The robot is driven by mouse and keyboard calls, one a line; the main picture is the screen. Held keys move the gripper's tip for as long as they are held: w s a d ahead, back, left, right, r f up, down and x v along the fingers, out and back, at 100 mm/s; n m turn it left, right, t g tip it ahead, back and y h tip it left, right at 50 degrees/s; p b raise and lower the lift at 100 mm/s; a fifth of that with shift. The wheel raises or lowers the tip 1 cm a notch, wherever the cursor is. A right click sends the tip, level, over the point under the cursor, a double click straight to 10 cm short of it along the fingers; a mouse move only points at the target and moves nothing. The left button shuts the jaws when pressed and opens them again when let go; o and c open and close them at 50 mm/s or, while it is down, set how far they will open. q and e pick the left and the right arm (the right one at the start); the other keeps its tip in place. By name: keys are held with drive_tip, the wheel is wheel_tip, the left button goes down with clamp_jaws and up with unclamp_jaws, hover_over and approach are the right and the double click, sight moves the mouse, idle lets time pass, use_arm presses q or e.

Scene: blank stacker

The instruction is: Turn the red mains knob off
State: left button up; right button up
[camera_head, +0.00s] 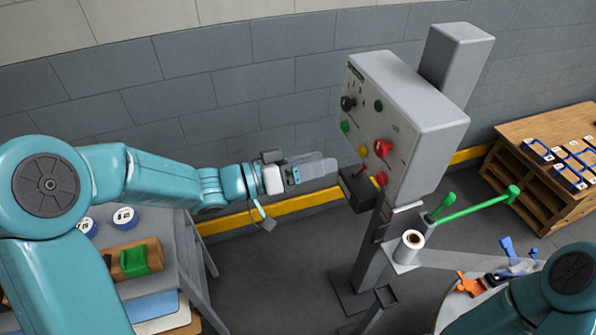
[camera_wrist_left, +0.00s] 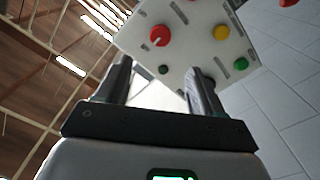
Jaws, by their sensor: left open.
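The red mains knob (camera_head: 383,147) sits on the front of a grey control panel box (camera_head: 412,125) on a post. It also shows in the left wrist view as a round red knob with a pale mark (camera_wrist_left: 159,35). My left gripper (camera_head: 328,166) is open and empty, to the left of the panel and apart from it. In the left wrist view its two fingers (camera_wrist_left: 160,72) stand apart below the red knob, with a gap between them. My right gripper is out of view; only part of my right arm shows at lower right.
Green and yellow buttons and a black knob (camera_head: 348,103) surround the red knob. A black box (camera_head: 358,188) juts out below the panel. A green lever (camera_head: 470,205) is to the right. A wooden shelf unit (camera_head: 535,165) stands far right.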

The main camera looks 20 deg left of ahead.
use_arm(q)
drive_tip(key=v, duration=0.3)
drive_tip(key=shift+s+a, duration=0.2)
drive_tip(key=shift+a, duration=0.15)
